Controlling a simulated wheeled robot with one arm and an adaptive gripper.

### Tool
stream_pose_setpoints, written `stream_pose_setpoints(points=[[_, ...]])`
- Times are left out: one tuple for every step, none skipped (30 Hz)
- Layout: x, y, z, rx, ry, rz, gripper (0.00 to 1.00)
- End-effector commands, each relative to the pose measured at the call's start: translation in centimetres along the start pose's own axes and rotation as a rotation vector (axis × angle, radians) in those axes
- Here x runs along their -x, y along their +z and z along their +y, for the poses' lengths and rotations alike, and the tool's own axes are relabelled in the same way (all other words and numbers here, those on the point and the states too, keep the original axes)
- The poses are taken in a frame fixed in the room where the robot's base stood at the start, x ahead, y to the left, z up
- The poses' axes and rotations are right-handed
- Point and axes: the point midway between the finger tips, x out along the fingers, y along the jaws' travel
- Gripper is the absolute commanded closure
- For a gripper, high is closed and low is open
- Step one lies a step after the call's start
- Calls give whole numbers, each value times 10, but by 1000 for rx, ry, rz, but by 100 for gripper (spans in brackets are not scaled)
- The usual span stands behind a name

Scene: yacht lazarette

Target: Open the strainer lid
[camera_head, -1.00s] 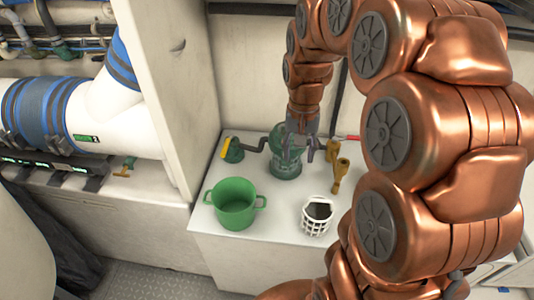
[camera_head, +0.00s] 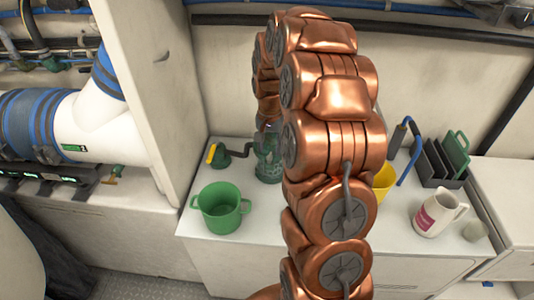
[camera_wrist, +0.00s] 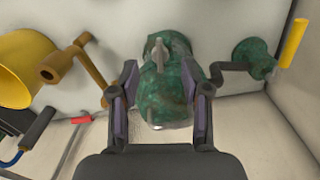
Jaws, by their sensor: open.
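The strainer is a green, mottled body (camera_wrist: 160,95) with a pale metal piece on it, seen in the wrist view. In the head view the strainer (camera_head: 268,163) stands at the back of the white counter, partly covered by my arm. My gripper (camera_wrist: 166,82) is open, with one dark finger on each side of the green body. Whether the fingers touch it I cannot tell. The lid's edge is not clear from here, and the lid does not look raised. In the head view my gripper is mostly hidden behind my arm.
A green valve with a yellow handle (camera_head: 217,155) stands left of the strainer. A bronze fitting (camera_wrist: 75,65) is close beside my gripper. A green pot (camera_head: 221,208) is at the counter's front left.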

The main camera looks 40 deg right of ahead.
Motion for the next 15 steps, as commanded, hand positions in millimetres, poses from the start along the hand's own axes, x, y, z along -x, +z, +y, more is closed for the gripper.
stream_pose_setpoints(points=[[-6,0,0,0,1,-2,53],[-10,0,0,0,0,0,53],[-15,0,0,0,0,0,53],[-18,0,0,0,0,-1,53],[-21,0,0,0,0,-1,53],[-25,0,0,0,0,0,53],[-28,0,0,0,-1,1,53],[-30,0,0,0,-1,2,53],[-32,0,0,1,-1,2,53],[-34,0,0,1,-2,3,53],[-35,0,0,1,-2,3,53],[-36,0,0,0,-2,3,53],[-37,0,0,1,-2,3,53],[-37,0,0,0,-2,3,53],[-37,0,0,0,-2,3,53]])
